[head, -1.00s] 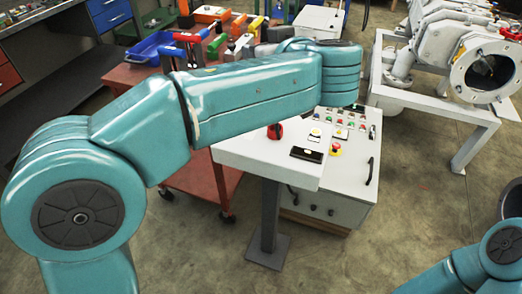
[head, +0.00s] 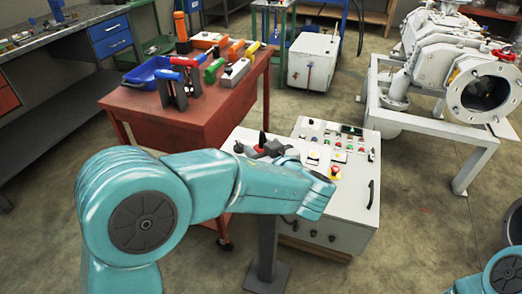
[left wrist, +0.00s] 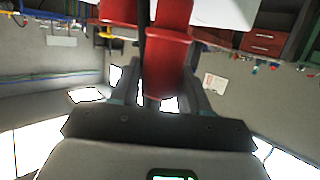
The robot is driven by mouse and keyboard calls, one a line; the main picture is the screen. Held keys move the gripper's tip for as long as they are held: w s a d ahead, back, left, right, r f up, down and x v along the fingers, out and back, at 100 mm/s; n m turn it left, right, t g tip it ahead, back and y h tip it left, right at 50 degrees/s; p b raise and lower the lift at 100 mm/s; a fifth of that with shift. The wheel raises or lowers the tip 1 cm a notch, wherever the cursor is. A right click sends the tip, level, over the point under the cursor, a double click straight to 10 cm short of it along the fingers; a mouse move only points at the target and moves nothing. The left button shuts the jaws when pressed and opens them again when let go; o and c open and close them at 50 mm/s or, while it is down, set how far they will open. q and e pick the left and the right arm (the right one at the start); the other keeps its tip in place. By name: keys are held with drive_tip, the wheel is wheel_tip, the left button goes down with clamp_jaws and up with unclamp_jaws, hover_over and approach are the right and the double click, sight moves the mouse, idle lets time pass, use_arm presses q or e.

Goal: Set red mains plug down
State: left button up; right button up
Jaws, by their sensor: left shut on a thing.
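The red mains plug (left wrist: 168,55) fills the upper middle of the left wrist view, close to the camera, with a dark strip along its left side. My left gripper (left wrist: 158,78) is shut on it, with grey fingers on both sides. In the head view my left gripper (head: 262,149) is over the white pedestal top (head: 240,134), beside a small patch of red. My arm hides part of this top. I cannot tell whether the plug touches it. My right gripper is out of view; only part of my right arm shows at the lower right.
A white control cabinet (head: 352,190) with buttons and a black handle stands right of the pedestal. A red tool cart (head: 190,124) with tools and a blue tray is behind. White pump machinery (head: 440,60) on a frame is at the upper right. Open floor lies between.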

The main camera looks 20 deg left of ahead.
use_arm(q)
drive_tip(key=shift+f+b, duration=0.15)
drive_tip(key=shift+b, duration=0.2)
drive_tip(key=o, duration=1.2)
drive_tip(key=shift+c, duration=0.2)
drive_tip(key=v, duration=1.2)
